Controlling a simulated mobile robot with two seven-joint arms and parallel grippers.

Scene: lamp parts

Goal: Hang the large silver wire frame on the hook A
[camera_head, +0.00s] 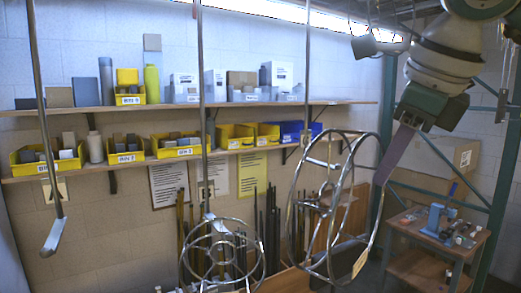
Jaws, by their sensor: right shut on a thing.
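The large silver wire frame (333,235), with two round rings joined by bars, is held up tilted at the right of centre. My right gripper (380,181) is shut on its right side, with the arm coming from the upper right. A hanging rod (307,75) passes behind or beside the frame's upper left; I cannot tell if they touch. A middle rod (201,100) comes down to a smaller round wire frame (222,251). A left rod (41,110) ends in a bent hook (55,238). My left gripper is not in view.
Two wall shelves (230,105) hold yellow bins, a blue bin (300,131), boxes and bottles. Dark upright rods stand behind the wire frames. A small wooden table (415,231) with tools stands at the right, near green posts. Open air lies between the left and middle rods.

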